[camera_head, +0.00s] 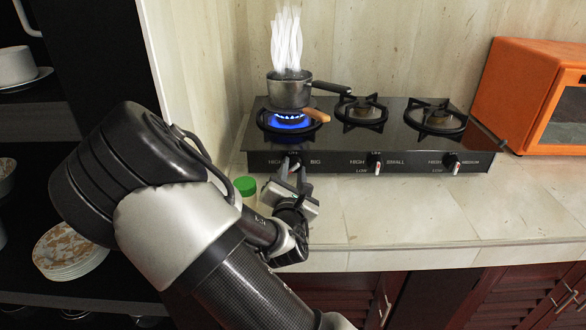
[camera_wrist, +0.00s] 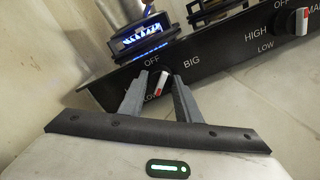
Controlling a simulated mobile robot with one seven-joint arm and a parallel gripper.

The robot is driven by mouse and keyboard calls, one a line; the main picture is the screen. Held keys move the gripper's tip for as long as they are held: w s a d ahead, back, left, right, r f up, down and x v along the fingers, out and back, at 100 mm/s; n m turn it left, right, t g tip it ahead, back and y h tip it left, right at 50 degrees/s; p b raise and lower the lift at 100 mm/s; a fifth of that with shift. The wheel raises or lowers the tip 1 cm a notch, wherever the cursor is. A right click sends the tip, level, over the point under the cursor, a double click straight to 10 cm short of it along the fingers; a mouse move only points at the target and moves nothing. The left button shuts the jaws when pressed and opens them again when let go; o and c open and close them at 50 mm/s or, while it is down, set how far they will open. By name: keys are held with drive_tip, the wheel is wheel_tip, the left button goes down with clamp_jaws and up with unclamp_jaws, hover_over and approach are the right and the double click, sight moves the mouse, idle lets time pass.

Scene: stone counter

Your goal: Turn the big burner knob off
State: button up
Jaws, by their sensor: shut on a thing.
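The big burner knob (camera_wrist: 156,87), with a white and red mark, sits on the stove's black front panel beside the "BIG" label. In the wrist view it is between the two fingers of my gripper (camera_wrist: 157,76). My gripper (camera_head: 291,165) is shut on the knob and hides most of it in the head view. The "OFF" label shows above the knob. The big burner (camera_head: 290,121) is lit with a blue flame, and the flame also shows in the wrist view (camera_wrist: 140,38). The knob's exact angle is hard to tell.
A steaming pot (camera_head: 289,94) stands over the flame. The small knob (camera_head: 376,164) and medium knob (camera_head: 454,164) are to the right. A green-capped jar (camera_head: 246,187) stands left of my gripper. An orange oven (camera_head: 525,95) is at right. The front counter (camera_head: 410,215) is clear.

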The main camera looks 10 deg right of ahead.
drive_tip(key=shift+m, duration=0.6)
drive_tip(key=o, duration=1.1)
drive_tip(key=shift+c, duration=0.2)
